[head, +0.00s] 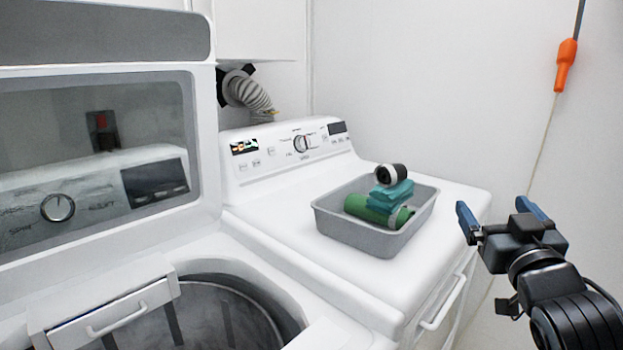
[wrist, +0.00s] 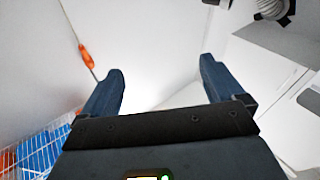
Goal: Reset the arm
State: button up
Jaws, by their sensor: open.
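My gripper (head: 492,214) is at the right of the head view, beside the dryer's right side. Its two blue fingers are wide apart with nothing between them. In the wrist view, my gripper (wrist: 160,85) also shows open and empty, with a pale wall and a bright white area beyond the fingers. My black arm comes in from the lower right of the head view.
A grey bin (head: 347,238) with green and teal items and a black-and-white roll stands on the white dryer (head: 280,220). An open washer (head: 60,255) is at left. An orange-handled cord (head: 566,62) hangs on the wall. A wire basket (wrist: 38,150) shows lower left.

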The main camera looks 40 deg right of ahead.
jog(key=s+a+f+n+t+y, duration=0.1)
jog(key=s+a+f+n+y, duration=0.1)
jog(key=a+f+n+y, duration=0.45)
jog(key=s+a+f+n+t+y, duration=0.1)
jog(key=s+a+f+y, duration=0.2)
jog(key=a+f, duration=0.65)
jog(key=s+a+f+g+y, duration=0.1)
jog(key=s+a+y, duration=0.3)
jog(key=s+a, duration=1)
jog(key=shift+a+f+y, duration=0.35)
jog(key=shift+a+f, duration=0.05)
jog(key=shift+a, duration=0.55)
